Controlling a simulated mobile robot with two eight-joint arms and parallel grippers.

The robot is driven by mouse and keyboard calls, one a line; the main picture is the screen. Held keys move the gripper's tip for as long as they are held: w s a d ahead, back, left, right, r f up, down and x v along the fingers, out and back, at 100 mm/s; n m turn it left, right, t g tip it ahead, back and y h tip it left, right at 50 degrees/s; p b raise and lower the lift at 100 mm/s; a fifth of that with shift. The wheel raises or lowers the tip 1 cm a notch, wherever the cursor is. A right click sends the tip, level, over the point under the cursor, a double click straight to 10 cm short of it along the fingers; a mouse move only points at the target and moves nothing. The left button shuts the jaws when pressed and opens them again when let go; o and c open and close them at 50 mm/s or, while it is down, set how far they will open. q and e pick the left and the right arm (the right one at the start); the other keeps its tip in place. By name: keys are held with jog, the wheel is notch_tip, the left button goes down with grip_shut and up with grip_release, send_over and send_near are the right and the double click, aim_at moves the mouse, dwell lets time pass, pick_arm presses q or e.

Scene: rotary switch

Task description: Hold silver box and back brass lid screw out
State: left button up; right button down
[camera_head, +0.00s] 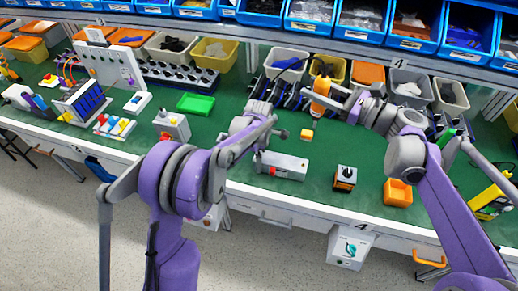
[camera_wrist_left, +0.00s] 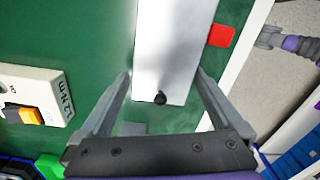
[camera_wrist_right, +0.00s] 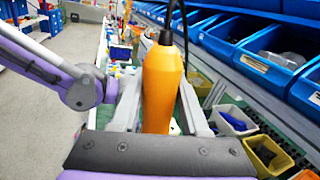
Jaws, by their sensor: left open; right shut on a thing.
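The silver box (camera_head: 283,165) lies on the green bench near its front edge. In the left wrist view the box (camera_wrist_left: 165,45) is a long pale block with a dark round knob (camera_wrist_left: 160,97) near its close end. My left gripper (camera_wrist_left: 164,76) is open, with one finger on each side of that end; I cannot tell whether they touch it. My right gripper (camera_wrist_right: 162,95) is shut on an orange power screwdriver (camera_wrist_right: 161,85), held above the bench right of the box; it also shows in the head view (camera_head: 320,91). I cannot make out the brass lid screw.
A small yellow block (camera_head: 306,134) lies behind the box. A green tray (camera_head: 195,104) lies at the left. Bins line the back.

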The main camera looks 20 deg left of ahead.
pick_arm(q)
jog(key=shift+f, duration=0.75)
jog(key=shift+c, duration=0.2)
grip_shut()
dwell(0.4)
dwell(0.4)
